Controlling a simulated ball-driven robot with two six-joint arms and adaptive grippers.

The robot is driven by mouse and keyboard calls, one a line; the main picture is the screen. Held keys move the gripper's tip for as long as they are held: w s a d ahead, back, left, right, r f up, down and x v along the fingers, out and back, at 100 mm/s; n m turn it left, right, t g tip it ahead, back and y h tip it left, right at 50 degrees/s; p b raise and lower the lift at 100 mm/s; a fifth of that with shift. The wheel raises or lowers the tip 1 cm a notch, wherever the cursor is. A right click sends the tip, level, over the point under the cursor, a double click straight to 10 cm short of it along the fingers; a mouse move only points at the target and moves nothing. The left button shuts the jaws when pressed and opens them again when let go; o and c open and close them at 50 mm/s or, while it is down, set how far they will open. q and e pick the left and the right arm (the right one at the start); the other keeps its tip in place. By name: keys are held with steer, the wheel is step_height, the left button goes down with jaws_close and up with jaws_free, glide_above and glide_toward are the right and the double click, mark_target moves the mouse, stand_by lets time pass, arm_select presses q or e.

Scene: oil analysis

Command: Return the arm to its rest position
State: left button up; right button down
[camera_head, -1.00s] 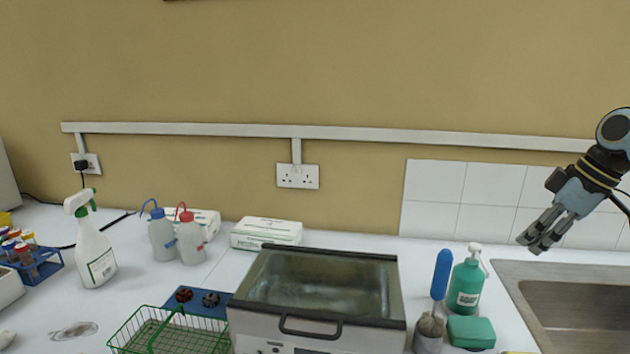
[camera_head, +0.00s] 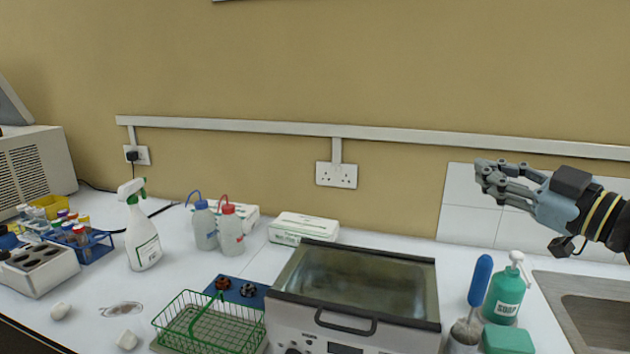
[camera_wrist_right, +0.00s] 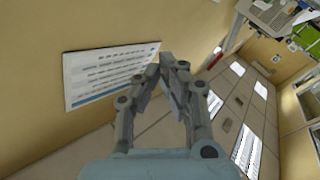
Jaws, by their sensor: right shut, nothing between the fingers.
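My right gripper (camera_head: 490,178) is raised at the right of the head view, in front of the white wall tiles and above the sink's left end. It points left, with the arm coming in from the right edge. Its fingers are shut and hold nothing. In the right wrist view the gripper (camera_wrist_right: 172,62) shows empty, with a wall, a printed notice (camera_wrist_right: 108,75) and a ceiling behind it. My left gripper is not in view.
Below the gripper stand a green soap bottle (camera_head: 505,297), a blue-handled brush (camera_head: 480,282) and the sink (camera_head: 600,285). The open metal bath (camera_head: 350,325) and green wire basket (camera_head: 185,345) are at the front centre. The air around the gripper is clear.

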steer(key=s+d+f+m+t+h, duration=0.1)
steer(key=s+d+m+t+h, duration=0.2)
steer(key=s+d+m+h, duration=0.65)
steer(key=s+f+m+g+h, duration=0.5)
steer(key=f+g+h, duration=0.1)
steer(key=f, duration=0.3)
steer(key=s+a+f+n+g+y, duration=0.2)
steer(key=s+a+f+g, duration=0.3)
steer(key=s, duration=0.4)
steer(key=s+a+f+n+g+y, duration=0.25)
steer(key=s+a+f+g, duration=0.2)
steer(key=s, duration=0.55)
step_height(320, 180, down, 38)
steer(key=s+d+m+g+b, duration=0.1)
steer(key=s+d+b, duration=0.1)
steer(key=b, duration=0.9)
steer(key=s+f+g+b, duration=0.1)
steer(key=s+f+b, duration=0.4)
steer(key=s+f, duration=0.4)
steer(key=s+d+f+g+b, duration=0.1)
steer(key=s+f+b, duration=0.4)
steer(key=s+f, duration=0.5)
step_height(320, 180, down, 8)
steer(key=shift+d+r, duration=0.15)
steer(key=shift+r, duration=0.1)
